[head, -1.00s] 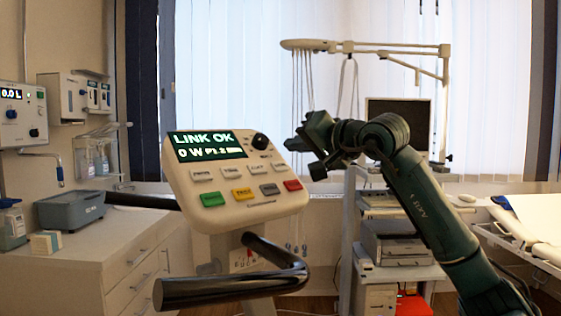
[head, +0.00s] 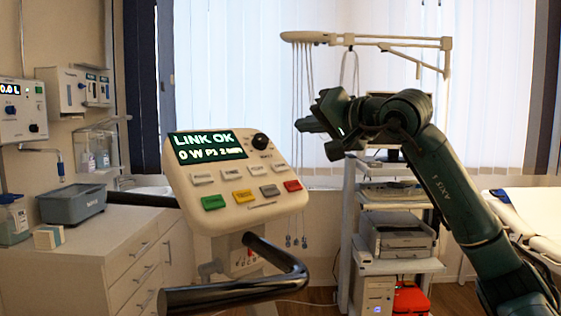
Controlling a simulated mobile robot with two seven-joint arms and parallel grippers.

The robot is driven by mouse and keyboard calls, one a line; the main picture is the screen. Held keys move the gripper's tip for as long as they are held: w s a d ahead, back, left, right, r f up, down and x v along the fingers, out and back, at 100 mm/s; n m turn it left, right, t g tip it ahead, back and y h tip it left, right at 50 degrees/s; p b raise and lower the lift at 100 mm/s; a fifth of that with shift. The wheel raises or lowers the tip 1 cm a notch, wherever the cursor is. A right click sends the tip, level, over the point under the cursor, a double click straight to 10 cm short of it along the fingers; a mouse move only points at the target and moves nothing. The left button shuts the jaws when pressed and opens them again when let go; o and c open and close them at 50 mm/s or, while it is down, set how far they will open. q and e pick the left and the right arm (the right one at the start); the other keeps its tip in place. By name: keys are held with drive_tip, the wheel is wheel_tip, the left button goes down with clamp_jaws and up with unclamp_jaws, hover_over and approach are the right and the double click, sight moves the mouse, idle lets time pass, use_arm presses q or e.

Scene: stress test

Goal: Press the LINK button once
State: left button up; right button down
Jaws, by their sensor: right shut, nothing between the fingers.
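The cream control console (head: 285,212) stands left of centre, tilted toward me on a post. Its dark screen (head: 207,146) reads "LINK OK" with a second line starting "0 W". Below are a row of pale buttons and a row with a green button (head: 213,202), a yellow button (head: 242,196), a grey button (head: 270,190) and a red button (head: 292,185). The small labels are too blurred to tell which button is LINK. My right gripper (head: 312,119) is shut and empty, up and right of the console, apart from it. My left gripper is not in view.
A black handlebar (head: 235,290) juts out in front of the console. A white cart with a printer (head: 398,236) stands behind my right arm. A drawer cabinet (head: 85,262) with a grey box (head: 72,204) is at the left. A bed (head: 540,215) is at the right.

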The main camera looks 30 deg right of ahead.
drive_tip(key=s+r+p, duration=0.1)
drive_tip(key=s+r, duration=0.1)
drive_tip(key=r, duration=0.1)
drive_tip(key=shift+s+d+p, duration=0.15)
drive_tip(key=shift+d+p, duration=0.05)
drive_tip(key=shift+p, duration=0.15)
idle(0.7)
